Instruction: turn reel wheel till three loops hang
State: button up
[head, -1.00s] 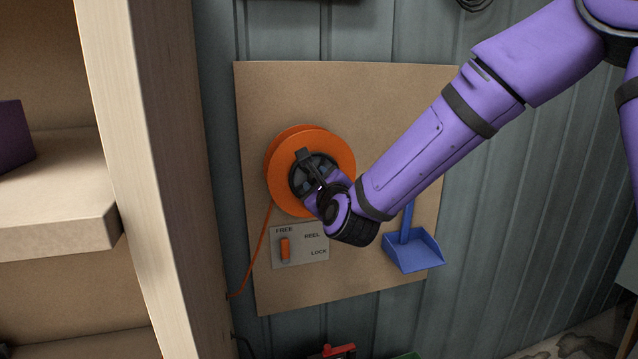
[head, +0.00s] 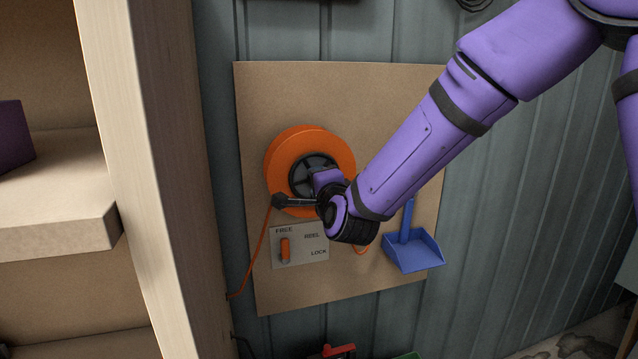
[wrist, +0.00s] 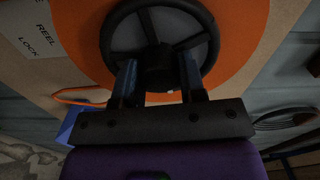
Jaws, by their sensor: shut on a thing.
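The reel wheel (head: 297,174) is a dark spoked handwheel on the front of an orange reel (head: 284,160), mounted on a brown board. The wheel also shows in the wrist view (wrist: 203,20). My gripper (wrist: 160,78) is shut on the wheel, its two fingers on either side of the hub area. In the head view my wrist hides the fingers and the wheel's lower right. An orange cord (head: 263,248) runs from the reel down to the left. One orange loop (head: 361,251) shows below my wrist; it also shows in the wrist view (wrist: 75,98). Any other loops are hidden.
A blue dustpan (head: 413,252) hangs at right. A wooden shelf post (head: 170,180) stands close at left.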

jog(key=n, duration=0.5)
jog(key=shift+n, duration=0.3)
jog(key=n, duration=0.4)
jog(key=shift+n, duration=0.3)
jog(key=o, duration=0.9)
jog(key=v, duration=1.1)
